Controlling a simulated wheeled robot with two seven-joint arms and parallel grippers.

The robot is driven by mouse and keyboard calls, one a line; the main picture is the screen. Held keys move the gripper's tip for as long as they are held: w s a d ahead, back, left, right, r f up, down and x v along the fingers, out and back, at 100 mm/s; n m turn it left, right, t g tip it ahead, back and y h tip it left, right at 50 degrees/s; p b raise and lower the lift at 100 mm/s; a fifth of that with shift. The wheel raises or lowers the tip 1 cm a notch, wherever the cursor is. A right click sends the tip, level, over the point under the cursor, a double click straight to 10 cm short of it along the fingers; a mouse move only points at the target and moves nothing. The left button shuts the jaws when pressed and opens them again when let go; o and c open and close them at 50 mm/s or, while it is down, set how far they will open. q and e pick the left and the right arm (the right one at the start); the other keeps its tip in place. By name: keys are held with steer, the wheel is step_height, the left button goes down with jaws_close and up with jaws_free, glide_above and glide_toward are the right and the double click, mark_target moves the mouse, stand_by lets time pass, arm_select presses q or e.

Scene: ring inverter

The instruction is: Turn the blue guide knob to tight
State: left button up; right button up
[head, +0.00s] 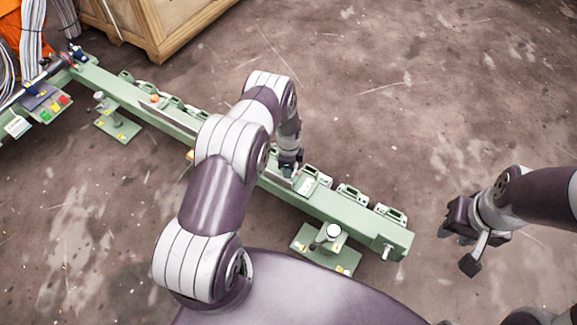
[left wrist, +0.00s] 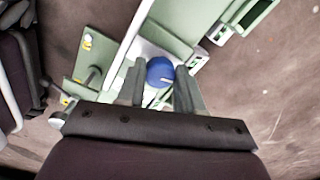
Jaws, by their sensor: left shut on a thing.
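The blue guide knob (left wrist: 160,71) shows in the left wrist view, round and blue with a pale line mark on its lower part. My left gripper (left wrist: 160,88) has one finger on each side of it and is shut on it. In the head view my left gripper (head: 289,165) points down at the green rail, and the knob is hidden there. My right gripper (head: 466,235) is at the right of the head view, away from the rail and above the floor; its finger gap is not clear.
The long green rail (head: 345,208) runs from upper left to lower right, with several small green-framed units on it. A green foot plate (head: 325,250) stands near its right end. A wooden crate (head: 160,25) stands at the upper left. The floor beyond the rail is clear.

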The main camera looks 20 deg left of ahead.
arm_select(q)
steer(key=shift+m, duration=0.6)
steer(key=o, duration=1)
steer(key=shift+o, duration=0.2)
